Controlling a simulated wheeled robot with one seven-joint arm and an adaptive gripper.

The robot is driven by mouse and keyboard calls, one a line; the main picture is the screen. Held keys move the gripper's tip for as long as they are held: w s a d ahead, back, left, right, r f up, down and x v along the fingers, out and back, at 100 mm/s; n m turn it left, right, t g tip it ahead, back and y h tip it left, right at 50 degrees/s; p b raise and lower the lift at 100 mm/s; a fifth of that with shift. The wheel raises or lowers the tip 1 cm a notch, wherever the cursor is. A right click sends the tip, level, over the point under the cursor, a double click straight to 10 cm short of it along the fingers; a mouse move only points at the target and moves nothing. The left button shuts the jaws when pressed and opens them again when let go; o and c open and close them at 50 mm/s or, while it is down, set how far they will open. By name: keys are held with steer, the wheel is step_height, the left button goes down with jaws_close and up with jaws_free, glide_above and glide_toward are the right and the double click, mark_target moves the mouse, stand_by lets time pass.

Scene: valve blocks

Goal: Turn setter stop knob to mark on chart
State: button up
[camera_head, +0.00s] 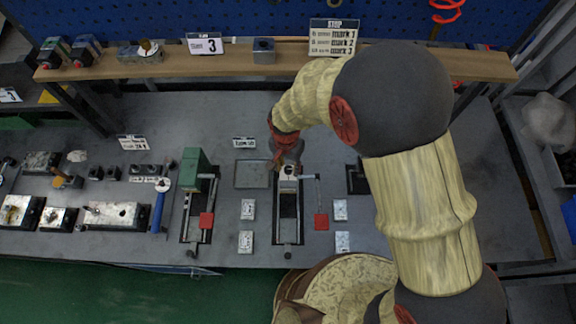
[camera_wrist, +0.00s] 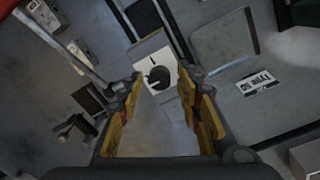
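The knob (camera_wrist: 158,77) is dark and round on a light plate (camera_wrist: 149,48) in the wrist view. A short dark tick shows on the plate beside it. In the head view, the setter's light block (camera_head: 289,186) is at the top of the middle fixture, partly hidden by my gripper (camera_head: 287,165). In the wrist view, my gripper (camera_wrist: 159,88) is open, its yellow-sided fingers apart on either side of the knob; I cannot tell if they touch it. The chart (camera_head: 333,38) stands on the back shelf with several lines listing marks, partly too small to read.
A red-ended lever (camera_head: 321,221) is right of the fixture, and a green block with another red-ended lever (camera_head: 207,220) is to the left. Small labelled plates flank the fixture. A wooden shelf (camera_head: 400,64) runs along the back with a "3" card (camera_head: 205,44).

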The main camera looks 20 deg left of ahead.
jaws_close()
stand_by(0.5)
steer(key=n+b, duration=0.1)
steer(key=n, duration=1.2)
steer(key=shift+n, duration=2.4)
steer(key=shift+o, duration=1.1)
jaws_free()
